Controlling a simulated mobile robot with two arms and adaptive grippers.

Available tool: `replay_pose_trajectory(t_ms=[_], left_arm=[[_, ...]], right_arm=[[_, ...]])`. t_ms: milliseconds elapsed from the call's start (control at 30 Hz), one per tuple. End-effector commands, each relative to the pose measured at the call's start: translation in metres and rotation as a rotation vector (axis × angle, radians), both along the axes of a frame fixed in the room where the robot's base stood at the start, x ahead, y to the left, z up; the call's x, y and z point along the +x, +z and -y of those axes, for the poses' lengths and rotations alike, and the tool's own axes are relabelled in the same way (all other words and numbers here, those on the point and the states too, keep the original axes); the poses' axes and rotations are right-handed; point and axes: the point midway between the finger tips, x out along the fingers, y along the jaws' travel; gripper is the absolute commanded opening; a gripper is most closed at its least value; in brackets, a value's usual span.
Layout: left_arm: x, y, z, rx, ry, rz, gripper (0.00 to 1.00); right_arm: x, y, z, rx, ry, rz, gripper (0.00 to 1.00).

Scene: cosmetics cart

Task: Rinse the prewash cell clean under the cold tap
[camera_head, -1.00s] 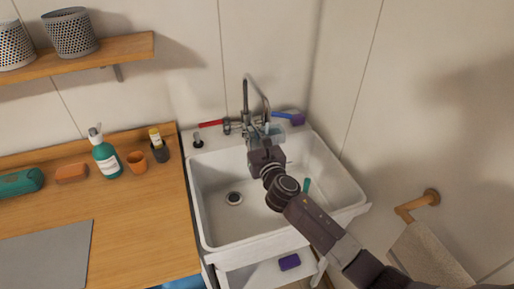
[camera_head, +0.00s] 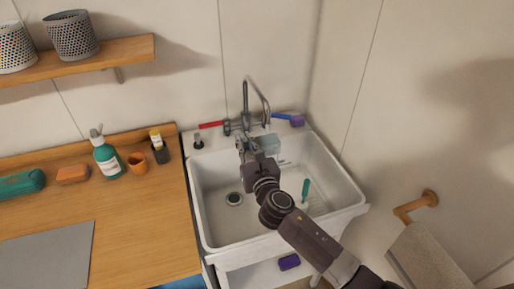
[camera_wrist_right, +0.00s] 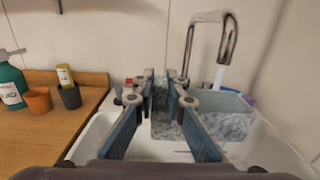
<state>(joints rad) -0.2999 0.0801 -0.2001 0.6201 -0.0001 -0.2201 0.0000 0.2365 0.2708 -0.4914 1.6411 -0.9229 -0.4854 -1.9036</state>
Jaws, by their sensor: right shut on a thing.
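The prewash cell is a pale grey, see-through box (camera_head: 264,143) over the back of the white sink (camera_head: 222,217). In the right wrist view the cell (camera_wrist_right: 222,102) has an open top and mottled walls. My right gripper (camera_head: 243,146) is shut on the cell; its fingers (camera_wrist_right: 165,88) stand either side of a mottled part. The tap (camera_head: 248,95) arches above, and the spout (camera_wrist_right: 227,38) has a pale stream below it at the cell. The blue cold lever (camera_head: 282,116) is at the right, the red lever (camera_head: 211,125) at the left. My left gripper is out of view.
A teal brush (camera_head: 306,188) is in the sink, right of the drain (camera_head: 233,199). A purple sponge (camera_head: 289,262) lies below the sink front. The wooden counter (camera_head: 130,215) at left holds a teal pump bottle (camera_head: 108,160) and an orange cup (camera_head: 138,162).

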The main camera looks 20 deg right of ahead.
Motion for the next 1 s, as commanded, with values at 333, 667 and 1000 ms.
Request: replay_pose_trajectory(t_ms=[333,667,1000], left_arm=[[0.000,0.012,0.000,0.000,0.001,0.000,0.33],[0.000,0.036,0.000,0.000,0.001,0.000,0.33],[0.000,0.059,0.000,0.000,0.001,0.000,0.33]], right_arm=[[-0.012,0.011,-0.009,0.000,-0.001,0.003,0.00],[-0.025,0.032,-0.020,0.000,0.000,0.002,0.00],[-0.039,0.053,-0.031,0.001,0.000,0.003,0.00]])
